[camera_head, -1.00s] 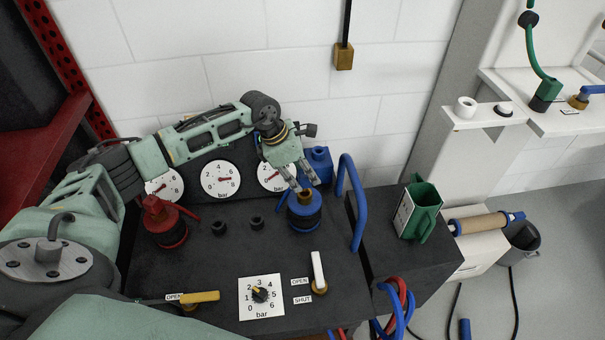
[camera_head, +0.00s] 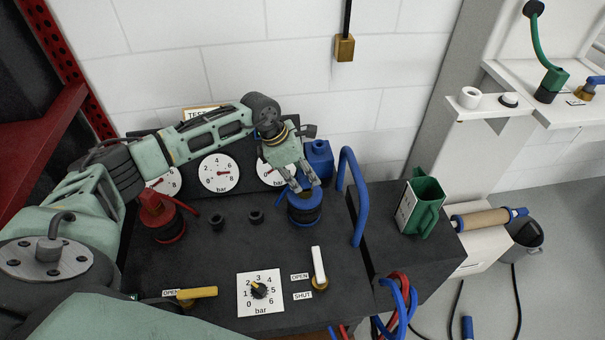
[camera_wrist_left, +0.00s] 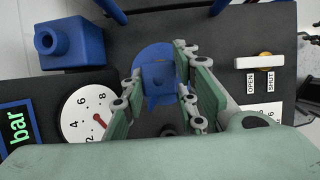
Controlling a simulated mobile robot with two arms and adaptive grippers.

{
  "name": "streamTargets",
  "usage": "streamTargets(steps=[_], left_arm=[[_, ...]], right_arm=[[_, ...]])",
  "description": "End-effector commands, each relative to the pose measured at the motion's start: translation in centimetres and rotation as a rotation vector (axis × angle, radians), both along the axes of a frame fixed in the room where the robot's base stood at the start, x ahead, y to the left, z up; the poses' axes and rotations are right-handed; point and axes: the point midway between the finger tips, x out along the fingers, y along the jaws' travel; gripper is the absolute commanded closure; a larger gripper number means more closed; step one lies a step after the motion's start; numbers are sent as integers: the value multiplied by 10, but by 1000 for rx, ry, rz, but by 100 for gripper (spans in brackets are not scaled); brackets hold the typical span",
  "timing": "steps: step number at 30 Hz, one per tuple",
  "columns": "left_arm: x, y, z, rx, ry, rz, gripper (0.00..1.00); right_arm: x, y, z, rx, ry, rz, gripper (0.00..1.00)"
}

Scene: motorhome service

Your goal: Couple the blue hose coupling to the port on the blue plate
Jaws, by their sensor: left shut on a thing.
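My left gripper (camera_head: 304,184) reaches down over the round blue plate (camera_head: 304,217) on the dark bench top. It is shut on a blue block-like piece, which looks like the blue hose coupling (camera_wrist_left: 158,78), seen between the fingers in the left wrist view. The blue plate (camera_wrist_left: 152,52) shows behind and around that piece. The coupling is right over the plate's middle; the port is hidden under it and the fingers. I cannot tell how far the two are engaged. My right gripper is not in view.
A blue block with a round neck (camera_head: 318,158) stands just behind the gripper. A blue hose loop (camera_head: 356,195) rises close to its right. A red coupling (camera_head: 160,215) sits left. Gauges (camera_head: 219,173) line the back.

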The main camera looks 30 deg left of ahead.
Motion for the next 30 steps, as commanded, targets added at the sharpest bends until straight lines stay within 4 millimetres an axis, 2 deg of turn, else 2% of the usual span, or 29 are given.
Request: streamTargets(steps=[8, 9, 16, 25, 30], left_arm=[[0, 0, -9, -1, -1, 0, 100], [0, 0, -9, -1, -1, 0, 72], [0, 0, -8, 0, 0, 0, 52], [0, 0, -8, 0, 0, 0, 51], [-3, 5, 6, 1, -2, 0, 51]], right_arm=[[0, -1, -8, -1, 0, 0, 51], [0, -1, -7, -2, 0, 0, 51], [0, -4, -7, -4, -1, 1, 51], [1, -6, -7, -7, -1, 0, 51], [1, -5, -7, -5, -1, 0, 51]])
